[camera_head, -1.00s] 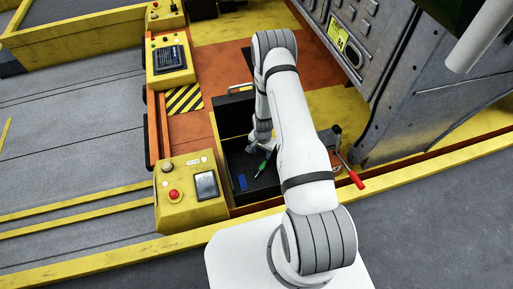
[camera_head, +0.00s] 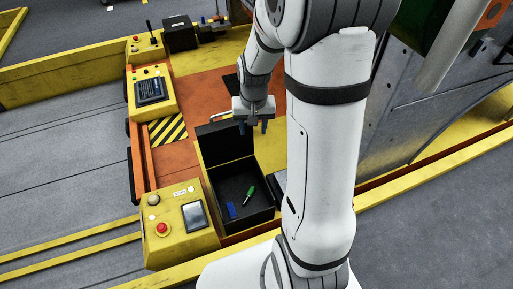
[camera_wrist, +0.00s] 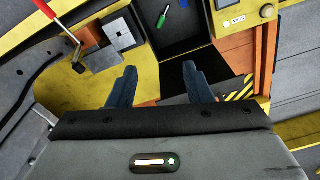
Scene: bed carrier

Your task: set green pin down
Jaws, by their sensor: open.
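The green pin (camera_head: 250,192) lies on the floor of the open black box (camera_head: 226,168), beside a small blue piece (camera_head: 232,210). In the wrist view the green pin (camera_wrist: 163,18) shows near the top edge, inside the box, apart from my fingers. My gripper (camera_head: 254,128) is raised above the far side of the box, past its upright lid. It also shows in the wrist view (camera_wrist: 160,85), with its two blue fingers spread and nothing between them.
A yellow control panel (camera_head: 180,229) with a red button and a screen stands left of the box. A second panel (camera_head: 151,88) is farther back. A red-handled lever (camera_wrist: 52,14) shows in the wrist view. Orange deck around the box is partly clear.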

